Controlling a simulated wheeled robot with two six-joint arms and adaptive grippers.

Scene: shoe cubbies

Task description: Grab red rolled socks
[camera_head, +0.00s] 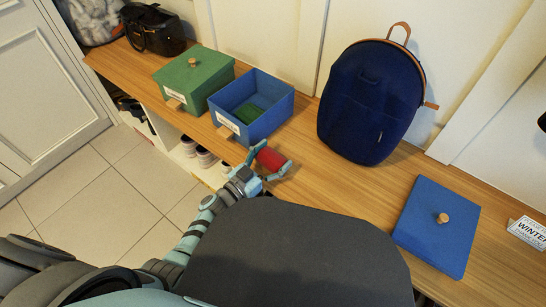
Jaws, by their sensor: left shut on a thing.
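The red rolled socks (270,159) are in the middle of the camera_head view, over the front part of the wooden bench top. My left gripper (268,163) is shut on them, with a finger on each side. I cannot tell whether the socks touch the wood or are held just above it. They are in front of and to the right of the open blue box (273,127). My right gripper is not in view.
The blue box has something green inside. A lidded green box (190,78) stands left of it. A dark blue backpack (366,105) stands behind right. A blue lid (436,222) with a wooden knob lies at right, near a sign (528,232). A black bag (155,31) is far left.

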